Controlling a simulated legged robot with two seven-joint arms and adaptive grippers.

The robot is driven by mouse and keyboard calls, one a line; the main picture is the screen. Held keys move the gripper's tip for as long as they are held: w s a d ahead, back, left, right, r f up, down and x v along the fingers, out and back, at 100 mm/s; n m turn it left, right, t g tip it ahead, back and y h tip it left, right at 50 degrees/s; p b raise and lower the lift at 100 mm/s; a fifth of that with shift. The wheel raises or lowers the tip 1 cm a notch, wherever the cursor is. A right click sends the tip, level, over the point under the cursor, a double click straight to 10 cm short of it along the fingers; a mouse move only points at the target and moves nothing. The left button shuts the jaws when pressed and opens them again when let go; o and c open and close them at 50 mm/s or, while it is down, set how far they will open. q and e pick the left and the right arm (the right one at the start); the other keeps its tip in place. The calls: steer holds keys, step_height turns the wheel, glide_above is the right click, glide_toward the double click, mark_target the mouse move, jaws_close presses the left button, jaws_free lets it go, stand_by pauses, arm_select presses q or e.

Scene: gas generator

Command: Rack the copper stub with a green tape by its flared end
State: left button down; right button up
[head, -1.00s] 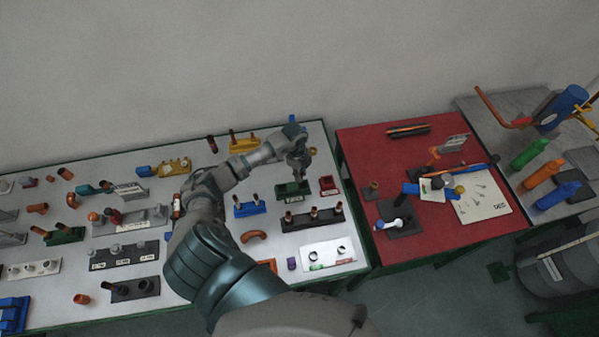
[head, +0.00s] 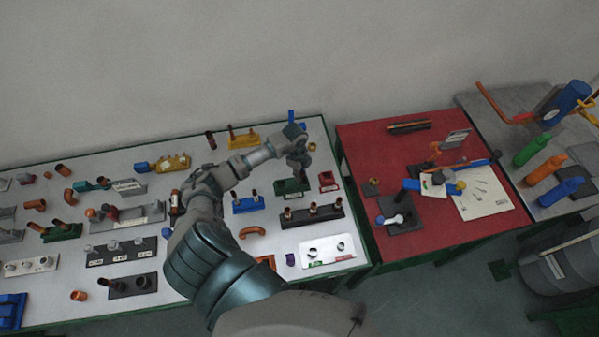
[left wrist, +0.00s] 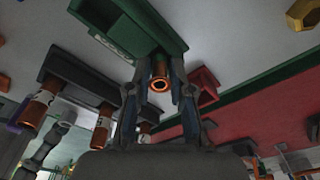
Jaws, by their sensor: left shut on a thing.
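My left gripper (head: 299,166) hangs over the green rack block (head: 293,187) on the white table. In the left wrist view the gripper (left wrist: 158,100) is shut on a short copper stub (left wrist: 159,76), whose open round end shows between the fingers. The stub is at the end of the green block (left wrist: 166,34); I cannot tell whether it is seated in it or just above it. My right gripper is not in view.
A red block (head: 328,181) stands close to the right of the green one. A dark rack with copper stubs (head: 312,213) is in front, and a blue rack (head: 249,204) is to the left. The red table (head: 450,220) holds a paper and tools.

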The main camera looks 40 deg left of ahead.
arm_select(q)
steer(key=shift+d+f, duration=0.2)
steer(key=shift+d, duration=0.15)
steer(key=c, duration=1.1)
jaws_free()
steer(key=shift+d+r, duration=0.1)
steer(key=shift+o, duration=0.8)
steer(key=shift+a+r, duration=0.25)
step_height(320, 180, up, 11)
steer(key=shift+a+r, duration=0.2)
steer(key=shift+a, duration=0.15)
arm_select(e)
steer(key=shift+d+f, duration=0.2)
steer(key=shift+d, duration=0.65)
arm_select(q)
steer(key=shift+a+f, duration=0.1)
